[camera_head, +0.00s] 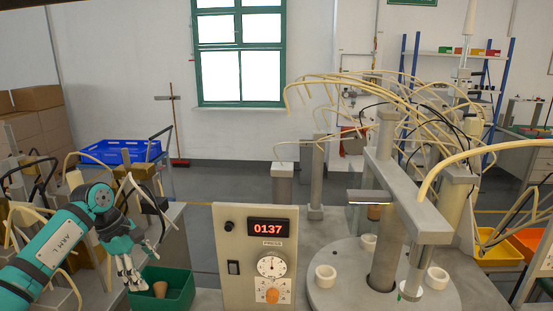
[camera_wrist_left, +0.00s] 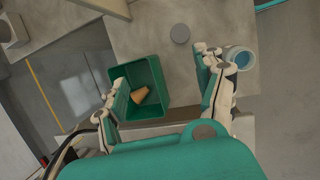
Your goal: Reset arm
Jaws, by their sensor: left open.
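My left gripper (camera_head: 134,276) is open and empty in the head view, on the left, beside and above the green bin (camera_head: 180,277). In the left wrist view its two fingers (camera_wrist_left: 164,88) are spread wide, with the bin (camera_wrist_left: 153,76) showing between them. A tan, cup-shaped piece (camera_head: 160,289) lies in the bin; it also shows in the left wrist view (camera_wrist_left: 142,95), tilted on its side. My right gripper is in neither view.
A control panel (camera_head: 255,255) reading 0137 stands right of the bin. A round turntable (camera_head: 335,298) with white ring sockets is at right. A blue crate (camera_head: 120,151) is behind. In the wrist view a pale blue-topped cylinder (camera_wrist_left: 243,58) is close beside the right finger.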

